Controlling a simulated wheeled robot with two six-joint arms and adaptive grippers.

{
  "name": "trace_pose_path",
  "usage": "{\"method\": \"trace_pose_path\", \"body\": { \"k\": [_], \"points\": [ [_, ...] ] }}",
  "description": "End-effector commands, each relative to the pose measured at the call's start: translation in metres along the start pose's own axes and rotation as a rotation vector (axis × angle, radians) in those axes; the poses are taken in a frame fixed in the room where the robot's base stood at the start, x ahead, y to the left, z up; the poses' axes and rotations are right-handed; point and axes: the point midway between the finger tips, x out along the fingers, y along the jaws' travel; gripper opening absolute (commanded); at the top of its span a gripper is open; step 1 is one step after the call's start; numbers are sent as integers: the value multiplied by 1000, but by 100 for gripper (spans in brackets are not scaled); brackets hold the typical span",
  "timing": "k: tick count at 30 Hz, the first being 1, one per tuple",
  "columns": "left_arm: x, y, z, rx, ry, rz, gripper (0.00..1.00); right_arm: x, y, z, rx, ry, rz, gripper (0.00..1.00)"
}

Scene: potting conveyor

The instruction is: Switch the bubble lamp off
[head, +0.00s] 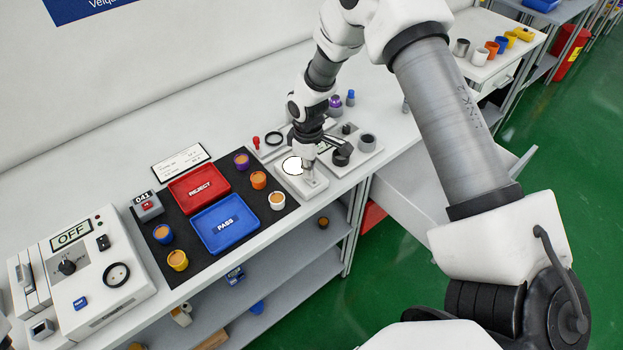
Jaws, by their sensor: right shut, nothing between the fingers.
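The bubble lamp is most likely the small light-grey unit (316,187) on the bench, with a bright white round disc (292,165) that looks lit. My right gripper (309,170) reaches down from above over this unit, just right of the disc. It is shut with nothing held. Its tips are at or just above the unit's top face; I cannot tell whether they touch. Any switch there is hidden by the gripper or too small to make out.
Beside the lamp are a grey unit with dark round parts (368,141) and a small red-topped item (256,142). To the left lie a red REJECT tray (199,188), a blue PASS tray (225,224) and several small cups on a black mat.

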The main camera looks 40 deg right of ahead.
Motion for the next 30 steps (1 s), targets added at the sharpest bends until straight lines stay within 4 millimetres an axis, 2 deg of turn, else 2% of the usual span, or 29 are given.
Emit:
{"method": "trace_pose_path", "body": {
  "k": [14, 30],
  "points": [
    [2, 0, 0, 0, 0, 0, 0, 5, 0, 0, 0, -1, -1, 0],
    [-41, 0, 0, 0, 0, 0, 0, -46, 0, 0, 0, -1, -1, 0]
  ]
}}
